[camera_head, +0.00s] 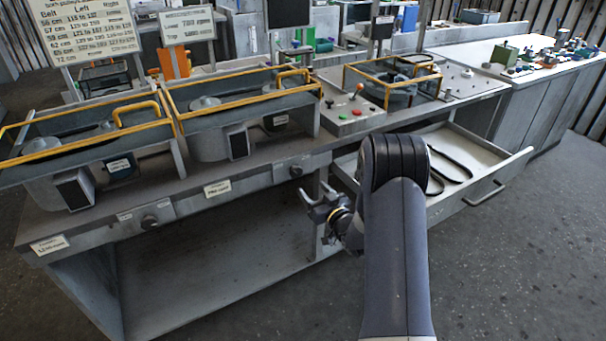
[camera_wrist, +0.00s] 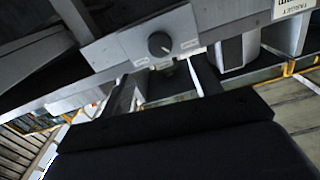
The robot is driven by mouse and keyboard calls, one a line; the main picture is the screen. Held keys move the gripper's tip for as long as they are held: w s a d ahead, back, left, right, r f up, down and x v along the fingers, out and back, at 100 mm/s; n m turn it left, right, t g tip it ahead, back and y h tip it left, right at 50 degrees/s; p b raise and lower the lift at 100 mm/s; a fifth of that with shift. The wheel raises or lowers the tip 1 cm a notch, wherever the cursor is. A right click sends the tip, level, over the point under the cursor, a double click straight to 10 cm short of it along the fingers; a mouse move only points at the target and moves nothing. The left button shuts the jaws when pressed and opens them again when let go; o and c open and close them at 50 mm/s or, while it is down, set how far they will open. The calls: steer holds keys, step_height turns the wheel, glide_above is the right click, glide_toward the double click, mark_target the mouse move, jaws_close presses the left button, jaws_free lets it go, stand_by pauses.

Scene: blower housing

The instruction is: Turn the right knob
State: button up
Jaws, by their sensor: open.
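The right knob (camera_head: 296,170) is a small dark round knob on a grey plate at the bench's front edge, left of the open drawer. The left knob (camera_head: 150,221) sits further left along the same edge. My gripper (camera_head: 322,198) is open and empty, in front of the bench, just right of and below the right knob, and apart from it. In the wrist view a dark knob (camera_wrist: 160,44) with a pale mark shows on its plate, just beyond the spread fingers of my gripper (camera_wrist: 165,88). It appears to be the right knob.
An open drawer (camera_head: 478,195) with black belts juts out to the right of my gripper. Two blower housings with yellow-framed guards (camera_head: 240,88) stand on the bench (camera_head: 250,180). A control panel (camera_head: 345,108) with buttons sits above the drawer. The floor in front is clear.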

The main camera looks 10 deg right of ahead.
mark_target(297, 174)
steer(key=p+x, duration=0.1)
steer(key=x, duration=0.7)
steer(key=shift+w+a, duration=0.15)
steer(key=shift+w, duration=0.2)
steer(key=c, duration=1)
steer(key=shift+o, duration=0.2)
steer(key=shift+f, duration=0.15)
steer(key=shift+f+n+b, duration=0.1)
steer(key=shift+n+b, duration=0.3)
steer(key=shift+b, duration=0.45)
